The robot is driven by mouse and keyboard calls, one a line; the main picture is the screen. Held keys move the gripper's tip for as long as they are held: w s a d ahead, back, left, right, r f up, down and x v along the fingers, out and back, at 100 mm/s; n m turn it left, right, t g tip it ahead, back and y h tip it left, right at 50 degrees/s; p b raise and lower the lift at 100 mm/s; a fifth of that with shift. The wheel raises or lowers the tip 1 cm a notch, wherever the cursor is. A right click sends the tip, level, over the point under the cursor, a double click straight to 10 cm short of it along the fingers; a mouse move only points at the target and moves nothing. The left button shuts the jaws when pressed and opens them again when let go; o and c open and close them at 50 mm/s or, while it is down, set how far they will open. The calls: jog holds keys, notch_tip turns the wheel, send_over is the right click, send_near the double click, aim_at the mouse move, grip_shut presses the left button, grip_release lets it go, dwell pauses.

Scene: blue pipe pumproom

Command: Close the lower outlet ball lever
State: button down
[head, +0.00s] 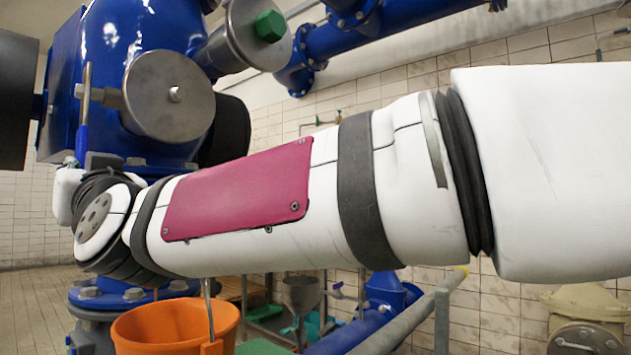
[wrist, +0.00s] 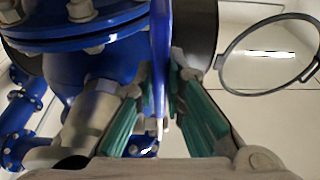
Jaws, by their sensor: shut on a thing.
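My gripper (wrist: 159,88) is shut on a long blue lever (wrist: 160,40) in the wrist view. The lever runs from the top edge down between the two green-padded fingers. In the head view my white arm crosses the picture, and its wrist hides the gripper. An upright bar with a blue lower part (head: 82,135) shows just above my wrist at the left; I cannot tell if it is the same lever. The lever's pivot and valve body are not clearly visible.
A large blue pump housing (head: 150,50) with round metal covers stands close behind my wrist. An orange bucket (head: 175,325) is below the arm. Blue flanged pipework (wrist: 70,25) crowds the left of the wrist view, and a round ring (wrist: 268,55) stands at the right.

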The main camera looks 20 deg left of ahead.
jog(key=shift+w+a+t+y+b, duration=0.6)
jog(key=shift+w+a+y+b, duration=0.15)
jog(key=shift+b, duration=0.3)
jog(key=shift+s, duration=0.1)
jog(key=c, duration=1.8)
grip_release()
jog(key=shift+a, duration=0.1)
jog(key=shift+o, duration=0.7)
jog(key=shift+s, duration=0.1)
jog(key=shift+a, duration=0.1)
jog(key=shift+f, duration=0.1)
jog(key=v, duration=1.2)
